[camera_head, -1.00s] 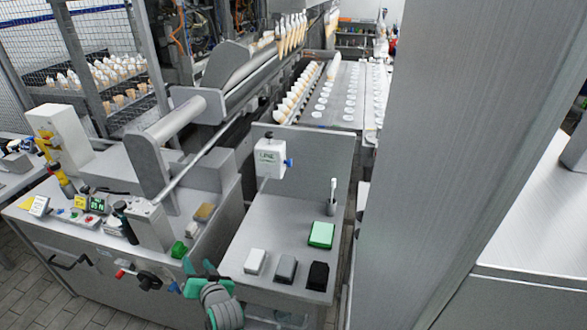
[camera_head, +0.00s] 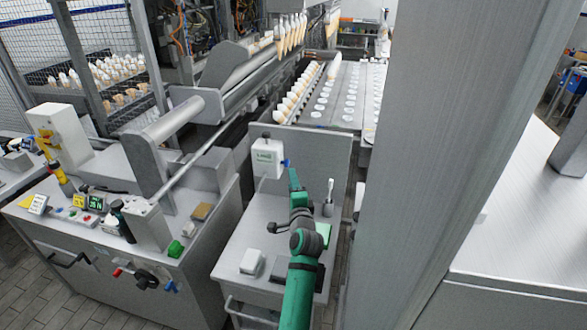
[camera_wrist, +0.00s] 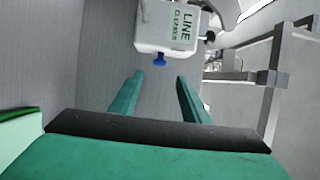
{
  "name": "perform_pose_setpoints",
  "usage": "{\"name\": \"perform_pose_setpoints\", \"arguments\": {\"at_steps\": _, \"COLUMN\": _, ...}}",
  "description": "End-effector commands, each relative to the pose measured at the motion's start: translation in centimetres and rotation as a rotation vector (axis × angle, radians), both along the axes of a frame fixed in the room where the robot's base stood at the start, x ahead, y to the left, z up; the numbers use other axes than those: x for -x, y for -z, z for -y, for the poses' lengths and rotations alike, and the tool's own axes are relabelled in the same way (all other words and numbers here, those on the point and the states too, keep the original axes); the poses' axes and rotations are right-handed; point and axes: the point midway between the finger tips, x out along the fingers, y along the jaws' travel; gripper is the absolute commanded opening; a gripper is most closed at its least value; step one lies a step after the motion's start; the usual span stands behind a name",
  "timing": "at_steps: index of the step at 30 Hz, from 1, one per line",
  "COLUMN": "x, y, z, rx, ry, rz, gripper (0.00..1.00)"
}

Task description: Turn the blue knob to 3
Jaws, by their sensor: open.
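A blue knob (camera_head: 287,162) sticks out of the right side of a white box (camera_head: 266,157) mounted on the upright panel behind the side table. In the wrist view the knob (camera_wrist: 159,59) shows on the edge of the white box (camera_wrist: 168,27), which is lettered "LINE CLEANER". My gripper (camera_wrist: 160,78) is open and empty. Its two green fingers point toward the knob, one on either side in the picture, and look still apart from it. In the head view my gripper (camera_head: 293,178) is just below the knob. No number or dial mark around the knob is readable.
The side table (camera_head: 238,237) holds a white block (camera_head: 252,263), a partly hidden green block (camera_head: 324,232) and a holder with a brush (camera_head: 329,200). A tall metal post (camera_head: 455,150) stands right.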

Motion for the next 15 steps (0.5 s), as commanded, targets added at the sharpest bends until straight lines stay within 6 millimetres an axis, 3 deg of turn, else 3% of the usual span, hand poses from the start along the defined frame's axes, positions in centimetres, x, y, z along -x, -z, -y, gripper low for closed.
{"name": "perform_pose_setpoints", "arguments": {"at_steps": 9, "x": -5.4, "y": 0.0, "z": -0.9, "rx": 0.002, "ry": -0.004, "rz": -0.002, "gripper": 0.42}}
{"name": "perform_pose_setpoints", "arguments": {"at_steps": 15, "x": -7.8, "y": 0.0, "z": -1.1, "rx": 0.003, "ry": -0.002, "rz": -0.002, "gripper": 0.42}}
